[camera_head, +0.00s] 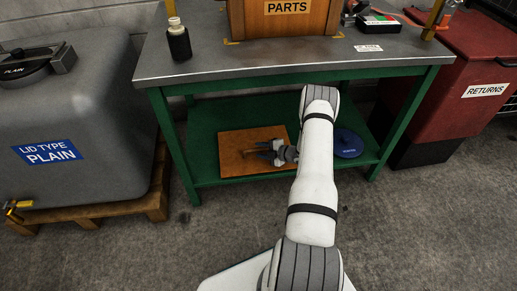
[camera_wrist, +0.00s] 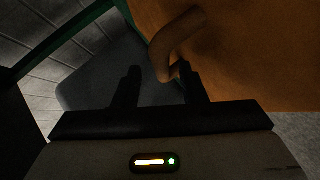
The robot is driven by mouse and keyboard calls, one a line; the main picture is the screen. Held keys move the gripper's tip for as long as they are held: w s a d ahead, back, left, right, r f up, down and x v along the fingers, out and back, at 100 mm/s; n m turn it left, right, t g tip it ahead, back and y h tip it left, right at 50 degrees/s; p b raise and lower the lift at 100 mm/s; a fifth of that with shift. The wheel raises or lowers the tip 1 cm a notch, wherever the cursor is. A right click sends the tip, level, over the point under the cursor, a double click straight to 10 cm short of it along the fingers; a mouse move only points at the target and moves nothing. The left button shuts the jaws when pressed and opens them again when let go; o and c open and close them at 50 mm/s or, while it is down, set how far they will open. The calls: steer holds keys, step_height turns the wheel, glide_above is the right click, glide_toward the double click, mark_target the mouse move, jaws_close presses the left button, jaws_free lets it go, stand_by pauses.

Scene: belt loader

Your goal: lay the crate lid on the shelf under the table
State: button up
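The crate lid, a flat brown wooden board (camera_head: 235,165), lies on the green shelf (camera_head: 205,118) under the table, left of the shelf's middle. My gripper (camera_head: 259,151) is over the board, reaching in from the right with its fingers apart. In the wrist view my gripper (camera_wrist: 158,80) shows an empty gap between its two dark fingers. The lid's orange-brown face (camera_wrist: 260,50) fills the upper right there, with its curved handle (camera_wrist: 178,35) just past the fingertips. The handle's lower end shows near the right finger; whether they touch I cannot tell.
A blue round lid (camera_head: 348,143) lies on the shelf to the right. The table (camera_head: 210,65) above carries a PARTS crate (camera_head: 285,22) and a dark bottle (camera_head: 179,42). A grey tank (camera_head: 90,110) stands left and a red RETURNS bin (camera_head: 450,95) right. Green legs bound the shelf.

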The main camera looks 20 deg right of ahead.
steer(key=p+v, duration=0.2)
steer(key=v, duration=0.6)
steer(key=shift+d+r, duration=0.1)
steer(key=shift+r, duration=0.05)
steer(key=shift+s+d+r, duration=0.15)
steer(key=shift+s+d, duration=0.1)
steer(key=shift+s, duration=0.25)
